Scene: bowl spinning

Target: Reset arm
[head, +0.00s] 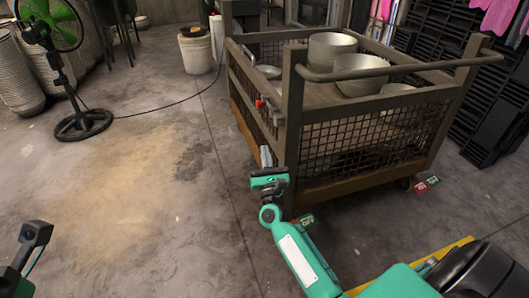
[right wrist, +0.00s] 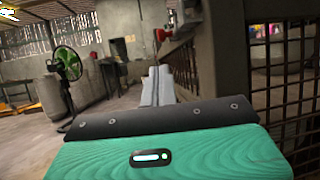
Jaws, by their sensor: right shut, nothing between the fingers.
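My right gripper (head: 266,155) is in front of the near left corner of the metal cage cart (head: 291,130), with its fingers pointing away from me. In the right wrist view its two grey fingers (right wrist: 157,85) lie together, shut with nothing between them. Whether it touches the cart cannot be told. Part of my left arm shows at the lower left of the head view; its gripper is not visible.
Several metal bowls (head: 361,73) are in the cart. Black crates (head: 497,115) are stacked at the right. The floor left of the cart is clear.

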